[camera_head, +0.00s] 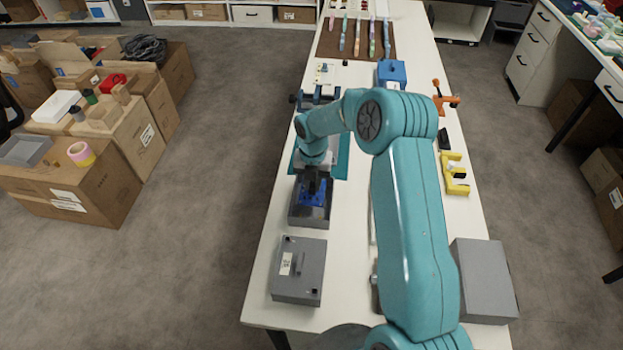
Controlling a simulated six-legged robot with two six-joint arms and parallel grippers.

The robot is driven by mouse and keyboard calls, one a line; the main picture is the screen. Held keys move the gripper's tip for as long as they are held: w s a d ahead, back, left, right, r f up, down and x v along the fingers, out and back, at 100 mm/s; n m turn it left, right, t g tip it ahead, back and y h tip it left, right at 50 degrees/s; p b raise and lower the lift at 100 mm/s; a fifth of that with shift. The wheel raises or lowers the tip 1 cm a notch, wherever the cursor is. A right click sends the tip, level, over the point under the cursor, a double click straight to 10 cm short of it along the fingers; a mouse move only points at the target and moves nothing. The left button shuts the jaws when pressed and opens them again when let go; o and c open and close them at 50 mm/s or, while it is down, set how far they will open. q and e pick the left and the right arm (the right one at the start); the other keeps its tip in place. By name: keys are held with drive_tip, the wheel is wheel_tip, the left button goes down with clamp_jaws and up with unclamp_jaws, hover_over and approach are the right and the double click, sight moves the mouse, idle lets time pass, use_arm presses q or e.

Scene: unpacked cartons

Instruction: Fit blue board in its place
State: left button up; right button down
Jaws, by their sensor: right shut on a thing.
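The blue board (314,198) is at the dark grey open box (307,217) on the white table, left of my right arm. My right gripper (312,186) comes down from above and is shut on the blue board. The board is at the box's opening, and I cannot tell whether it is seated or held just above the bottom. The gripper and wrist hide its far part. My left gripper is not in view.
A grey lid-like box (298,271) lies nearer on the table. A teal mat (342,160), a blue box (391,73), an orange clamp (444,97) and a yellow holder (455,174) are farther off. A grey box (484,281) stands at the right edge. Cartons (100,165) fill the left floor.

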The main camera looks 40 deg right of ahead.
drive_tip(key=shift+w+a+r, duration=0.1)
drive_tip(key=shift+w+a, duration=0.1)
drive_tip(key=shift+a, duration=0.05)
drive_tip(key=shift+s+d, duration=0.1)
drive_tip(key=shift+d, duration=0.05)
idle(0.4)
drive_tip(key=shift+f, duration=0.25)
drive_tip(key=shift+f+b, duration=0.1)
drive_tip(key=shift+b, duration=0.25)
